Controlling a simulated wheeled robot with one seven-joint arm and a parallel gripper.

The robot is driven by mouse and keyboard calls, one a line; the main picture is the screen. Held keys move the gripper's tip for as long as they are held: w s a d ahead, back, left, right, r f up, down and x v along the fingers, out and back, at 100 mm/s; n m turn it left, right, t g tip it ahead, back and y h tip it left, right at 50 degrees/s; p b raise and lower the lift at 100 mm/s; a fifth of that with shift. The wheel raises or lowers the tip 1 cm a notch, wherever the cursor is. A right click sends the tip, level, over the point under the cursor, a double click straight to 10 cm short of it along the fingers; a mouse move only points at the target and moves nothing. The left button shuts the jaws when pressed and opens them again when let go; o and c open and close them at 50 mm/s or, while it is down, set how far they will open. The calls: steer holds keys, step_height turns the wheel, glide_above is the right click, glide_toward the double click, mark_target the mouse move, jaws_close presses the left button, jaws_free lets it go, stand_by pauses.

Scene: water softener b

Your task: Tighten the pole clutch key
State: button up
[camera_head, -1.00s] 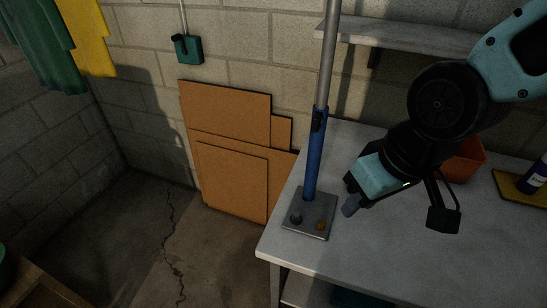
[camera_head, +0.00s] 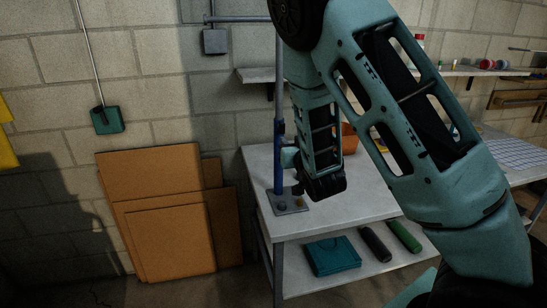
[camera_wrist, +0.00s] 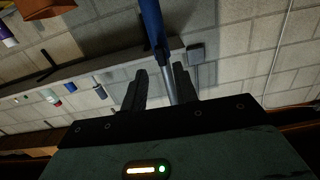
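The upright pole (camera_head: 279,165) has a blue lower sleeve and a grey upper tube. It stands on a grey base plate (camera_head: 288,203) at the left end of the white table. A small dark piece (camera_head: 281,128), possibly the clutch key, shows at the top of the sleeve; its turn position is too small to tell. My gripper (camera_wrist: 160,68) is open in the wrist view, with its two dark fingers apart. The pole (camera_wrist: 152,22) appears between them in that picture, with no clear contact. The key cannot be made out there.
An orange bin (camera_head: 348,138) stands on the table behind my arm. A wall shelf (camera_head: 258,75) is behind the pole. The lower shelf holds a teal folded item (camera_head: 332,255) and two rolls. Brown boards (camera_head: 165,215) lean against the wall at left.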

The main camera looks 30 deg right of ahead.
mark_target(283, 129)
steer(key=x, duration=0.7)
steer(key=shift+w+r+p, duration=0.2)
steer(key=shift+r+p, duration=0.1)
steer(key=shift+p, duration=0.1)
steer(key=c, duration=0.6)
steer(key=m, duration=0.4)
steer(key=shift+d, duration=0.25)
steer(key=m, duration=0.8)
steer(key=shift+m, duration=0.3)
steer(key=m, duration=2.2)
steer(key=shift+m, duration=0.4)
steer(key=o, duration=0.8)
steer(key=shift+a, duration=0.15)
